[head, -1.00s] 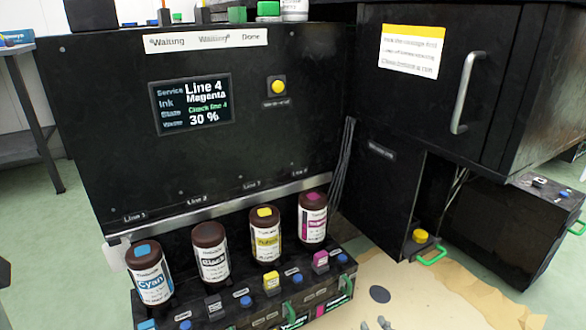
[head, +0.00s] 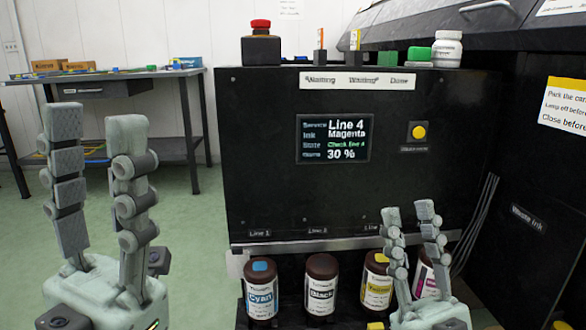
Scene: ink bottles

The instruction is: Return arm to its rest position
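My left gripper (head: 94,115) is raised upright at the left of the head view, over the green floor in the picture. Its two grey fingers stand apart with nothing between them. My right gripper (head: 408,212) is upright at the lower right, in front of the ink bottles. Its fingers are apart and empty, and it partly hides the yellow bottle (head: 376,285) and the magenta bottle (head: 424,278). The cyan bottle (head: 261,293) and the black bottle (head: 320,288) stand upright to the left of it. I cannot tell which arm the task means.
The black machine panel (head: 260,190) has a screen (head: 333,139) reading Line 4 Magenta, 30 %, and a yellow button (head: 419,132). A red button (head: 261,26) and a white bottle (head: 447,50) are on top. A workbench (head: 140,77) stands at the back left. Green floor lies between.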

